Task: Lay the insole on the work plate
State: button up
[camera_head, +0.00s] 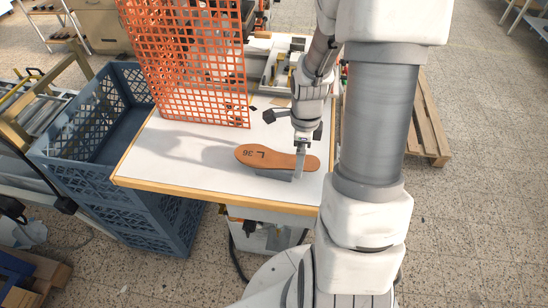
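The insole (262,156) is a flat brown sole marked "L 36", with its long side running left to right near the front right of the white table. My gripper (299,172) points down at the right part of the insole. One grey finger shows in front of the insole, and the other is hidden. I cannot tell whether the fingers are closed on it. A small grey patch (272,174) shows under the insole's front edge; whether it is the work plate or a shadow is unclear.
The white table (150,170) has a wooden edge and is clear at the left. An orange grid panel (195,60) stands at its back. Blue-grey crates (75,145) stand to the left. Machine parts (275,60) lie behind, and a wooden pallet (428,120) lies right.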

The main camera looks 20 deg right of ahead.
jog(key=shift+f, duration=0.2)
dwell(0.4)
jog(key=c, duration=1.5)
jog(key=shift+r, duration=0.1)
